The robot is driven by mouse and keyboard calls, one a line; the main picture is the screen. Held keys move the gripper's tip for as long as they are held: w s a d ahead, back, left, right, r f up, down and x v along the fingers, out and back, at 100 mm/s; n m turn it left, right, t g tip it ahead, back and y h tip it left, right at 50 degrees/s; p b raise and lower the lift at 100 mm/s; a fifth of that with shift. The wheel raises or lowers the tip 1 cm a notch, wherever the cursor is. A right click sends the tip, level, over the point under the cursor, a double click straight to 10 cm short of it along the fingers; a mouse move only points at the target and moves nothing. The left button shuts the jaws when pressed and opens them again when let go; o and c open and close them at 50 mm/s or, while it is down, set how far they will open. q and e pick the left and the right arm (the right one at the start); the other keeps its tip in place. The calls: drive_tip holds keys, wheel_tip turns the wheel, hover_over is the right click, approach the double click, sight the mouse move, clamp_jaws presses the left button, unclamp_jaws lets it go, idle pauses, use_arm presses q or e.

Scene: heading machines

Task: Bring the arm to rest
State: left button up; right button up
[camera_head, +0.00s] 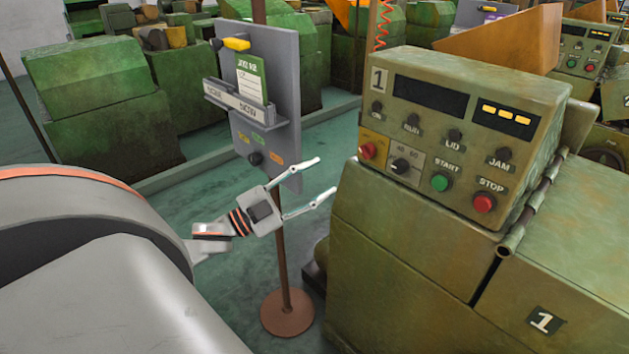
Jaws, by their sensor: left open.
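My left gripper (327,178) is open, with two thin pale fingers spread apart and nothing between them. It is in front of the lower part of a grey sign board on a pole and to the left of the green control cabinet. Its fingers point right, toward the cabinet's side. The large grey and orange part of my left arm (90,240) fills the lower left and hides what lies behind it. My right gripper is not in view.
Control cabinet 1 (465,130) has knobs, a green START button (440,183) and a red STOP button (484,203). The sign board (285,65) holds a green-topped card (250,82); its pole stands on a round base (287,313). Green machines fill the back. Open floor lies left of the pole.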

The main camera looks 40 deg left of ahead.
use_arm(q)
drive_tip(key=shift+s, duration=0.1)
idle(0.5)
drive_tip(key=s+d+f+n+g+y, duration=0.2)
drive_tip(key=d+f+n+y, duration=0.1)
drive_tip(key=f, duration=0.8)
drive_tip(key=s+d+f+n+g+y, duration=0.2)
drive_tip(key=d+f+n, duration=0.1)
drive_tip(key=f, duration=0.7)
drive_tip(key=s+d+f+n+g, duration=0.1)
drive_tip(key=s+d+f+g, duration=0.1)
drive_tip(key=s+d+f, duration=0.3)
drive_tip(key=s+d+f+n+g, duration=0.2)
drive_tip(key=s+d+f, duration=0.3)
drive_tip(key=d+f, duration=0.5)
drive_tip(key=shift+d+f+g, duration=0.15)
drive_tip(key=shift+d+g, duration=0.1)
drive_tip(key=shift+g, duration=0.25)
